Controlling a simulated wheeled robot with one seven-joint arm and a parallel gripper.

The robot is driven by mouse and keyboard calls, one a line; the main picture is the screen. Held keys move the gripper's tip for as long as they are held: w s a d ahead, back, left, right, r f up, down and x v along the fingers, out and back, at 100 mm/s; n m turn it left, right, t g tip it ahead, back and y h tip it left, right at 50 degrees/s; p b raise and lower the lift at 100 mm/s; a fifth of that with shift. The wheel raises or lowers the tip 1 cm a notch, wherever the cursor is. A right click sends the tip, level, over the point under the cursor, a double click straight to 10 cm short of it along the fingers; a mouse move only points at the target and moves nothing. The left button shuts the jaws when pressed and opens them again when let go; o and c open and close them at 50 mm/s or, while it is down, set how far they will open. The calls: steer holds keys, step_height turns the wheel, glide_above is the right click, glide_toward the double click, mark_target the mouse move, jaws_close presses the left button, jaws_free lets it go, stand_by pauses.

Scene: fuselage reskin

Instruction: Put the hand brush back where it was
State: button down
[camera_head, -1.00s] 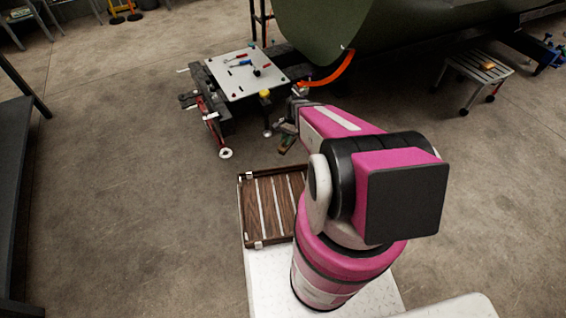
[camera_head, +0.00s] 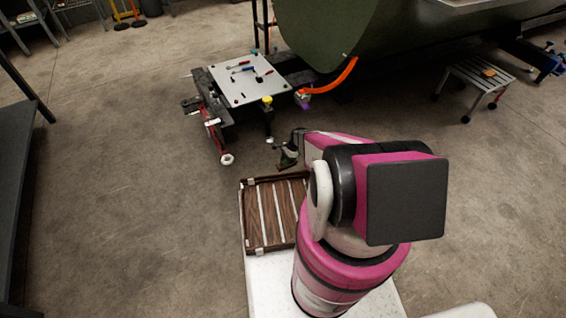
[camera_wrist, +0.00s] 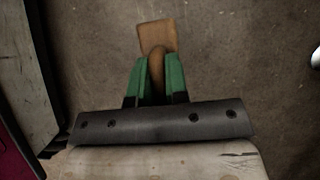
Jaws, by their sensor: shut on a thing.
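The hand brush (camera_wrist: 157,36), with a flat orange-brown wooden block and a rounded handle, shows in the wrist view. My gripper (camera_wrist: 157,72), with green fingers, is shut on its handle, and the block sticks out beyond the fingertips over bare floor. The bristles are not seen. In the head view my gripper (camera_head: 288,157) is small, above the floor just beyond the wooden slatted tray, and my arm partly covers it. The brush cannot be made out clearly there.
A low work table (camera_head: 245,82) with several tools stands ahead, near a curved orange strip (camera_head: 335,80) and a green fuselage (camera_head: 325,30). A grey slatted stool (camera_head: 478,75) bears a small orange-brown item (camera_head: 489,72). The slatted tray (camera_head: 246,215) is close by. Floor between is clear.

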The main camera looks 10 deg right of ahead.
steer(key=shift+w+f, duration=0.9)
steer(key=shift+f, duration=0.3)
steer(key=shift+w+f, duration=0.9)
steer(key=shift+f, duration=0.3)
steer(key=shift+w+f, duration=0.9)
steer(key=shift+f, duration=0.3)
steer(key=shift+f, duration=0.2)
steer(key=c, duration=1.1)
jaws_free()
steer(key=shift+r, duration=0.1)
steer(key=v, duration=1.2)
steer(key=s+a+r+n+h, duration=0.1)
steer(key=s+r+n, duration=0.3)
steer(key=r, duration=0.9)
steer(key=s+a+r+n+t+h, duration=0.1)
steer(key=s+r+n, duration=0.4)
steer(key=s+r, duration=0.6)
steer(key=s+a+r+n+h, duration=0.1)
steer(key=s+r+n+h, duration=0.2)
steer(key=r, duration=1.2)
steer(key=shift+s+a+r+n+t, duration=0.15)
steer(key=shift+s+n, duration=0.25)
steer(key=shift+s, duration=0.35)
steer(key=shift+s+a+r+n+t, duration=0.1)
steer(key=shift+s+n, duration=0.3)
steer(key=shift+s, duration=0.3)
steer(key=shift+s+a+r+n+t, duration=0.15)
steer(key=shift+s+n, duration=0.25)
steer(key=shift+s, duration=0.35)
steer(key=shift+f, duration=0.1)
